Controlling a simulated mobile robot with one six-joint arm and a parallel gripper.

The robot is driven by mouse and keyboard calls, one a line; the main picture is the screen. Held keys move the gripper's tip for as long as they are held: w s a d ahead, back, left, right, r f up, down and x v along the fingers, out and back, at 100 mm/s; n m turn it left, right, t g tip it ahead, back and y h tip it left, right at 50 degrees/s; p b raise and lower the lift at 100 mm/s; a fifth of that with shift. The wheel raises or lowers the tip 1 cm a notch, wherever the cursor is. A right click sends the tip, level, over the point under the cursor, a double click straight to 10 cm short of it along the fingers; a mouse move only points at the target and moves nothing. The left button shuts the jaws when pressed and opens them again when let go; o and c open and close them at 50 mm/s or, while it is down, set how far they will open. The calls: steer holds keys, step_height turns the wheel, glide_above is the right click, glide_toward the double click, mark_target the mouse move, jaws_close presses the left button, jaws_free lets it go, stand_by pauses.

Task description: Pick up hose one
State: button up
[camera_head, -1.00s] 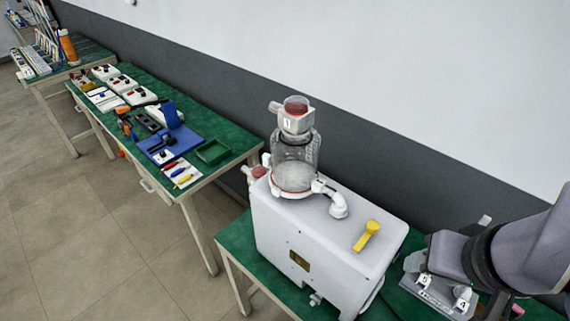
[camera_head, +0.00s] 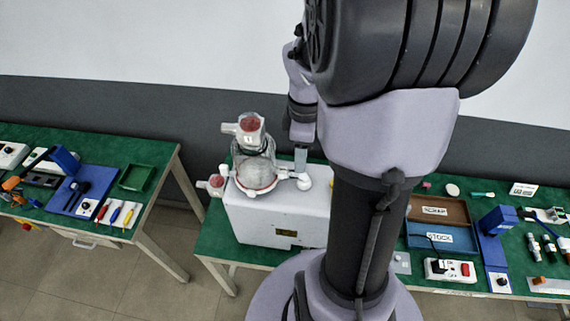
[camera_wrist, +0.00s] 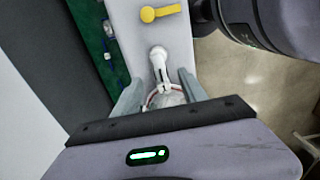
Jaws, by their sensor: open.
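A short white elbow-shaped hose (camera_head: 304,182) runs between the clear canister (camera_head: 255,167) and the top of the white pump box (camera_head: 270,219). I take it to be hose one; I can read no number on it. My gripper (camera_head: 300,168) is by the hose on the canister's right side. In the wrist view the hose (camera_wrist: 159,62) shows between the two grey fingers of my gripper (camera_wrist: 161,78), which are apart. I cannot tell whether a finger touches it. Part of the canister (camera_wrist: 168,99) shows below it, cut off by my gripper body.
The green bench (camera_head: 213,242) carries the pump. To the right are a SCRAP tray (camera_head: 438,209), a STOCK tray (camera_head: 441,238) and a switch box (camera_head: 449,270). My arm hides the pump's right part.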

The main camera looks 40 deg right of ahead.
mark_target(298, 175)
steer(key=f, duration=0.3)
steer(key=f+b, duration=0.1)
steer(key=f, duration=0.5)
steer(key=shift+w+a+f+b, duration=0.1)
steer(key=shift+w+f+b, duration=0.1)
steer(key=shift+w+b, duration=0.15)
steer(key=shift+s, duration=0.1)
steer(key=shift+r, duration=0.1)
jaws_close()
